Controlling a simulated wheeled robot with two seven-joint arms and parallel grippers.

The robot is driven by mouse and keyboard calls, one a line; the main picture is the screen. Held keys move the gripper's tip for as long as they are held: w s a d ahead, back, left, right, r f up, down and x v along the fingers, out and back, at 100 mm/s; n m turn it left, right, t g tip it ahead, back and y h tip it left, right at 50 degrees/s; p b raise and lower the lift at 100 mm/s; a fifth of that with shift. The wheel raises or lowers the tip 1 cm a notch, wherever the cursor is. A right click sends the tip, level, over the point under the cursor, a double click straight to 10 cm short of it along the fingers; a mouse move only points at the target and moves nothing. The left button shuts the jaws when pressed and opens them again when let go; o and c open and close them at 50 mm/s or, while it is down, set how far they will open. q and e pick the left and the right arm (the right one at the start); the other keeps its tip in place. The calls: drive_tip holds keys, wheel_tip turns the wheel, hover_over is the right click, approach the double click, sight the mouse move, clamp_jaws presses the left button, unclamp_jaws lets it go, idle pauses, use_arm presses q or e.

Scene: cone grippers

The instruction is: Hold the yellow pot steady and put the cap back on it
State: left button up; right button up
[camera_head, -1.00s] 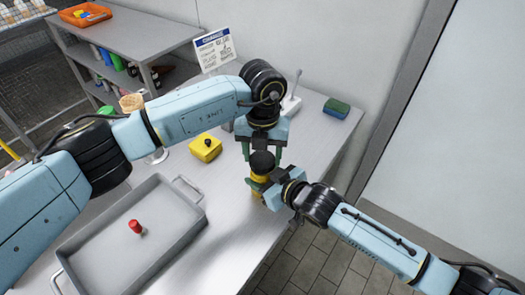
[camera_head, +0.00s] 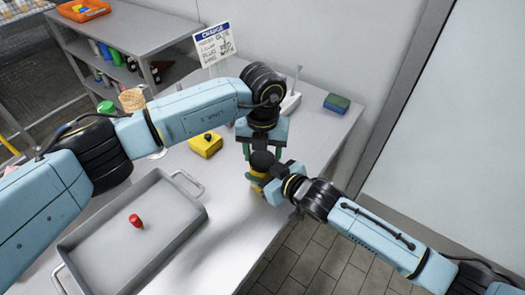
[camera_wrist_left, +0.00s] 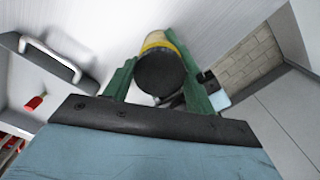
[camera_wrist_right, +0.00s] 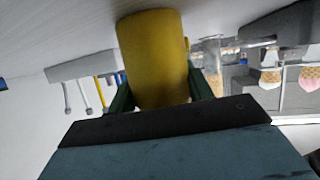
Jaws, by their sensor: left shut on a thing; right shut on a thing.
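The yellow pot (camera_head: 257,183) is mostly hidden behind my right gripper (camera_head: 269,181) in the head view. It shows clearly in the right wrist view (camera_wrist_right: 152,60), between the green fingers, which are shut on it. The black cap (camera_head: 262,160) sits at the top of the pot. My left gripper (camera_head: 262,152) comes down from above, its green fingers shut on the cap. In the left wrist view the round cap (camera_wrist_left: 160,74) is between the fingers, with the yellow pot (camera_wrist_left: 157,41) directly beyond it. I cannot tell whether the cap is fully seated.
A grey tray (camera_head: 84,241) with a red piece (camera_head: 136,221) in it lies on the table at left. A yellow block with a black knob (camera_head: 205,146) stands nearby. A green-blue sponge (camera_head: 337,103) lies at the back right. The table's front edge is close to the pot.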

use_arm(q)
drive_tip(key=shift+f, duration=0.4)
drive_tip(key=o, duration=1)
drive_tip(key=shift+r, duration=2.35)
drive_tip(key=shift+c, duration=0.4)
drive_tip(key=n, duration=0.2)
drive_tip(key=r+n, duration=0.1)
drive_tip(key=n, duration=0.2)
drive_tip(key=shift+r, duration=0.15)
drive_tip(key=n, duration=0.2)
drive_tip(key=r+n, duration=0.1)
drive_tip(key=n, duration=0.4)
drive_tip(key=shift+s+r+n, duration=0.15)
drive_tip(key=shift+r+n, duration=0.15)
drive_tip(key=shift+r, duration=0.1)
